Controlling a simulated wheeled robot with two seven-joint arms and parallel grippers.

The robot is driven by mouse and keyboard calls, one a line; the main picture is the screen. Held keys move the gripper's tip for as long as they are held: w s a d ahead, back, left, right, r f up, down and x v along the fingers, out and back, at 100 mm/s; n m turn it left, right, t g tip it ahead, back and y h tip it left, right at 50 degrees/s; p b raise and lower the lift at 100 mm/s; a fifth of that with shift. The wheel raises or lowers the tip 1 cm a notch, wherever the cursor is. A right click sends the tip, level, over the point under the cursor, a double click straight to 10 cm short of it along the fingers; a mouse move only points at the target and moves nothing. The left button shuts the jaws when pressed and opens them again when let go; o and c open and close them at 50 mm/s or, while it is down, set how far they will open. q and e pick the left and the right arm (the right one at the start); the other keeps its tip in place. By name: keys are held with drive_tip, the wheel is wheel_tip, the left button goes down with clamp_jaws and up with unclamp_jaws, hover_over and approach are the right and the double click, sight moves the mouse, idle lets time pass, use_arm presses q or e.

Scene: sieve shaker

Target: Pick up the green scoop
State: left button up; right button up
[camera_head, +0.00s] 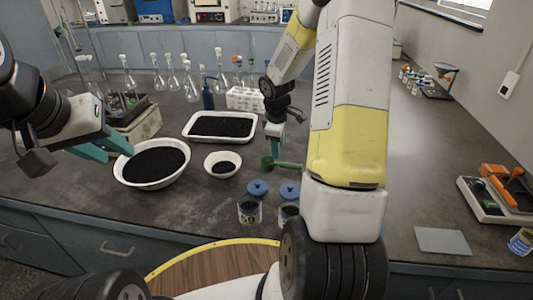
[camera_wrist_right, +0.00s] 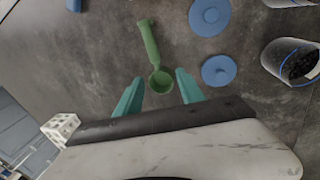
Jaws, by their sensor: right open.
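The green scoop (camera_head: 268,162) lies on the dark bench, its handle pointing right and partly hidden by my right arm. In the right wrist view the scoop (camera_wrist_right: 149,42) shows whole, with its round cup in the gap between the teal fingertips and its handle pointing away. My right gripper (camera_wrist_right: 158,78) is open and empty. In the head view this gripper (camera_head: 276,138) hangs just behind the scoop's cup, apparently above the bench. My left gripper (camera_head: 118,154) is open at the left, its fingers by the rim of the large white bowl.
The large white bowl (camera_head: 121,176), a small white bowl (camera_head: 207,168) and a white tray (camera_head: 187,130) hold dark grains. Two blue lids (camera_head: 258,187) and jars (camera_head: 249,212) stand in front of the scoop. A white tube rack (camera_head: 240,101) and several flasks stand behind.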

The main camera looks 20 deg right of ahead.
sight(281, 166)
drive_tip(key=x, duration=0.9)
drive_tip(key=shift+w+d+f, duration=0.2)
drive_tip(key=shift+w+d, duration=0.05)
drive_tip(key=shift+w, duration=0.15)
clamp_jaws()
